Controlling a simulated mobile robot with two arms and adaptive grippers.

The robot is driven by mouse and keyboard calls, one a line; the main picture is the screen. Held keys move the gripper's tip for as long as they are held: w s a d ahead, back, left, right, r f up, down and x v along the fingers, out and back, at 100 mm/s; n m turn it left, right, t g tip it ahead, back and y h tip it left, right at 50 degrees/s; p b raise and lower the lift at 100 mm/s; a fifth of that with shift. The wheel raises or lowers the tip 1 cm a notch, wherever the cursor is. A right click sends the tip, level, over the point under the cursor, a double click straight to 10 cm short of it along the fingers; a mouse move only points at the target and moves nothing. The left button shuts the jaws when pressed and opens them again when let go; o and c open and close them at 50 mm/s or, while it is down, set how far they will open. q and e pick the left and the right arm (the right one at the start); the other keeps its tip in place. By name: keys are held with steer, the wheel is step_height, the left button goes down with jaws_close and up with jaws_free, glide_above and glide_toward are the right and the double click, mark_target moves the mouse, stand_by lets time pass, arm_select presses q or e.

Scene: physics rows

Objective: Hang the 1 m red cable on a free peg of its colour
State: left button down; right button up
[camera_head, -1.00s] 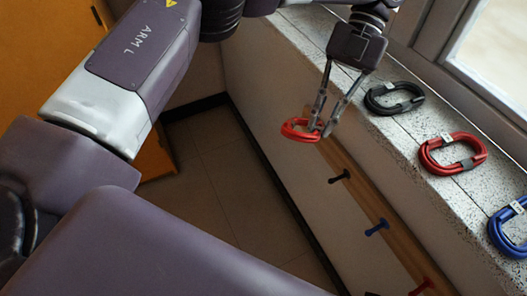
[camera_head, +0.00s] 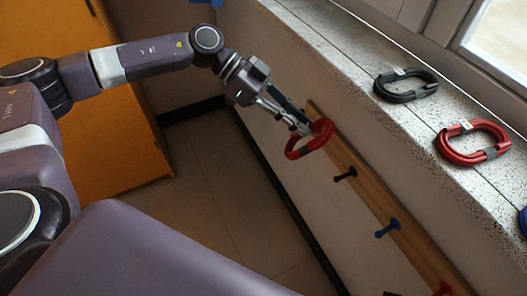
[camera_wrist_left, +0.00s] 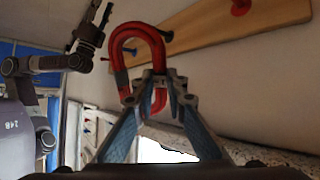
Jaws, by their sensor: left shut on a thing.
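My left gripper (camera_head: 299,127) is shut on a red cable (camera_head: 327,132), a coiled loop with a dark band. It holds the loop in the air by its upper left side, in front of the upper end of a wooden peg rail (camera_head: 365,190). In the left wrist view the red loop (camera_wrist_left: 138,30) rises from the closed fingertips (camera_wrist_left: 158,80). A red peg (camera_wrist_left: 240,5) also shows in the left wrist view.
A black peg (camera_head: 345,174) and a blue peg (camera_head: 387,228) are bare. On the speckled sill lie a black cable (camera_head: 406,96), another red cable (camera_head: 475,158) and a blue cable (camera_head: 523,222) at the edge. An orange cabinet (camera_head: 140,165) stands left; open floor lies between.

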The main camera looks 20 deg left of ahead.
arm_select(q)
steer(key=shift+w+a+f+n+t+y+b, duration=0.7)
steer(key=shift+a+f+n+t+b, duration=2.9)
steer(key=shift+f, duration=4.75)
arm_select(e)
steer(key=shift+p+v, duration=0.85)
steer(key=shift+v, duration=1.65)
step_height(320, 180, down, 22)
arm_select(q)
steer(key=w+d+f+t+h+b, duration=0.1)
steer(key=w+d+t+h+b, duration=0.2)
steer(key=w, duration=0.6)
steer(key=shift+d+f+t+h+b, duration=0.25)
steer(key=shift+d+t+b, duration=0.35)
steer(key=shift+t+b, duration=0.75)
arm_select(e)
step_height(320, 180, up, 17)
steer(key=shift+s+d+f, duration=0.15)
steer(key=shift+d+f, duration=0.05)
